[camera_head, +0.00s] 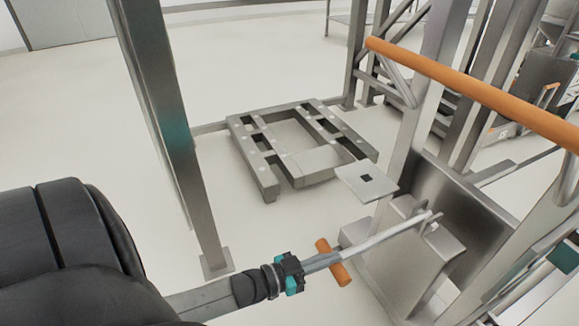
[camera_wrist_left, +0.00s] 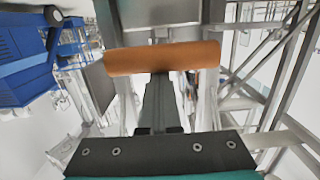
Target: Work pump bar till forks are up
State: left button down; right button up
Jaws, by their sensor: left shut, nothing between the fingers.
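The pump bar (camera_head: 390,232) is a pale metal lever on the grey housing of the lifter, with a short orange crosswise grip (camera_head: 341,274) at its near end. The lever sits low and slopes slightly. My left gripper (camera_head: 328,260) is shut and empty, its fingertips right at the orange grip. In the left wrist view, the shut fingers (camera_wrist_left: 160,95) reach up to the underside of the orange grip (camera_wrist_left: 125,59); I cannot tell whether they touch. A grey pallet-like frame (camera_head: 262,163) lies low at the floor; I cannot clearly make out separate forks. My right gripper is not in view.
A long orange handrail (camera_head: 470,88) crosses the upper right above the lifter. A steel post (camera_head: 168,110) stands between my left arm and the frame. A small square plate (camera_head: 352,180) sits beside the housing. The pale floor (camera_head: 90,110) at left is clear.

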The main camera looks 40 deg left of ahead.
pick_arm(q)
jog(key=shift+r+p, duration=0.5)
jog(key=shift+r, duration=0.25)
jog(key=s+a+f+p, duration=0.1)
jog(key=s+a+f, duration=0.1)
jog(key=s, duration=0.6)
jog(key=shift+s+a, duration=0.35)
jog(key=shift+a, duration=0.55)
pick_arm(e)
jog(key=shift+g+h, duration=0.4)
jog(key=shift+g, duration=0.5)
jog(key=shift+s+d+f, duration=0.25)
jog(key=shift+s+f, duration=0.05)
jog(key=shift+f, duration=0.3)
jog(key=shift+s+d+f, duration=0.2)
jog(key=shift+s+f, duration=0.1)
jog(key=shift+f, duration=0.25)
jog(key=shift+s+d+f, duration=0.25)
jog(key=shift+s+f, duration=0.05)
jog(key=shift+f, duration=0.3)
